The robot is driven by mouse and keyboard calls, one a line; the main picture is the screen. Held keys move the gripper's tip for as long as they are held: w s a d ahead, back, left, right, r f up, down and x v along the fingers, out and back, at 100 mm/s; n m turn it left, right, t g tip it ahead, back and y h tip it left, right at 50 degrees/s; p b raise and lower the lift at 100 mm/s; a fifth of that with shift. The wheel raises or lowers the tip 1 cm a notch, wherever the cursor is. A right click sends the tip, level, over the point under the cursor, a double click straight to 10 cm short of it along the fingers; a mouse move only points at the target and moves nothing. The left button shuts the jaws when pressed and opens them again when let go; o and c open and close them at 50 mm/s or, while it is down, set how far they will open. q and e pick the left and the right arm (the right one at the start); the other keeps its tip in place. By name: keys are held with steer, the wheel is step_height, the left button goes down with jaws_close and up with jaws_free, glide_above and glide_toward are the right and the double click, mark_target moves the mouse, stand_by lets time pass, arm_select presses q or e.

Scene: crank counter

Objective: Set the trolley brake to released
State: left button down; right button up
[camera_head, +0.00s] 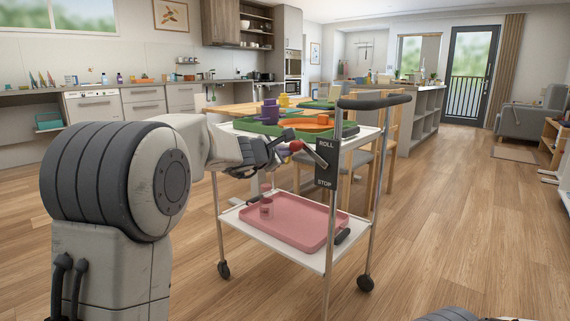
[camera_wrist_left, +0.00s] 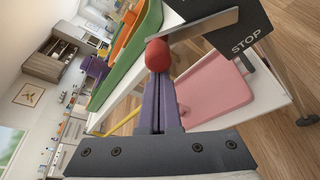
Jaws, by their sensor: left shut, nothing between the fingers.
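The trolley (camera_head: 283,255) stands ahead of me, with a dark brake plate (camera_head: 327,165) on its near post, marked ROLL at the top and STOP at the bottom. A metal brake lever (camera_head: 311,155) slants from the plate up and left to a red knob (camera_head: 296,145). My left gripper (camera_head: 283,147) is shut and empty, its tips at the knob. In the left wrist view the red knob (camera_wrist_left: 158,55) lies just past the fingertips (camera_wrist_left: 160,78), the lever (camera_wrist_left: 200,27) running right to the plate (camera_wrist_left: 250,25). I cannot tell if they touch. My right gripper is out of view.
A green tray (camera_head: 262,128) with orange and purple items is on the trolley's top, close behind my gripper. A pink tray (camera_head: 293,222) lies on the lower shelf. Chairs and a wooden table stand behind. The floor (camera_head: 440,230) to the right is clear.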

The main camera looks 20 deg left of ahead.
arm_select(q)
steer(key=shift+r, duration=0.15)
stand_by(0.3)
step_height(320, 180, down, 3)
steer(key=w+a+b, duration=0.1)
steer(key=a+b, duration=0.1)
steer(key=b, duration=0.1)
steer(key=p+v, duration=0.2)
steer(key=v, duration=0.8)
steer(key=shift+a, duration=0.4)
steer(key=shift+w, duration=0.1)
